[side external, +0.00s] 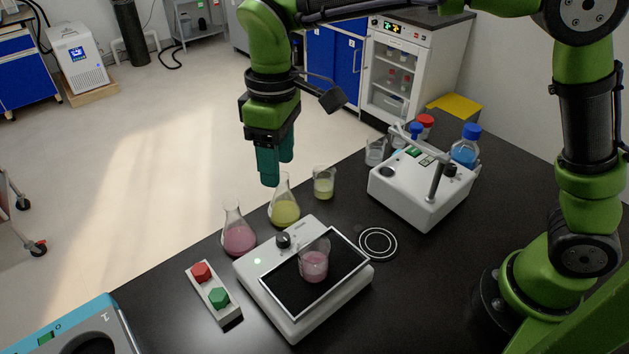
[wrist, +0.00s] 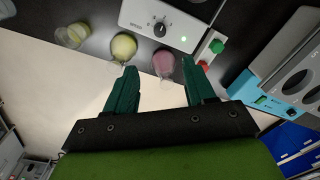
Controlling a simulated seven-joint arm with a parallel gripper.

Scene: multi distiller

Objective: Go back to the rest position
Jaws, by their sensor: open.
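My gripper (side external: 274,168) is above the far edge of the black bench, pointing down, with nothing visible between its fingers. In the wrist view my gripper (wrist: 155,82) shows two green fingers held apart. Just below it in the side view stands a conical flask with yellow-green liquid (side external: 285,212). A conical flask with pink liquid (side external: 239,238) stands to its left. Both flasks also show in the wrist view, the yellow-green one (wrist: 123,47) and the pink one (wrist: 164,63), beyond the fingertips.
A white stirrer plate (side external: 278,287) carries a beaker of pink liquid (side external: 314,264). A beaker of yellow-green liquid (side external: 323,186) stands at the bench edge. A white instrument (side external: 405,198), bottles including a blue-capped one (side external: 465,148), and a red-green button box (side external: 213,293) surround them.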

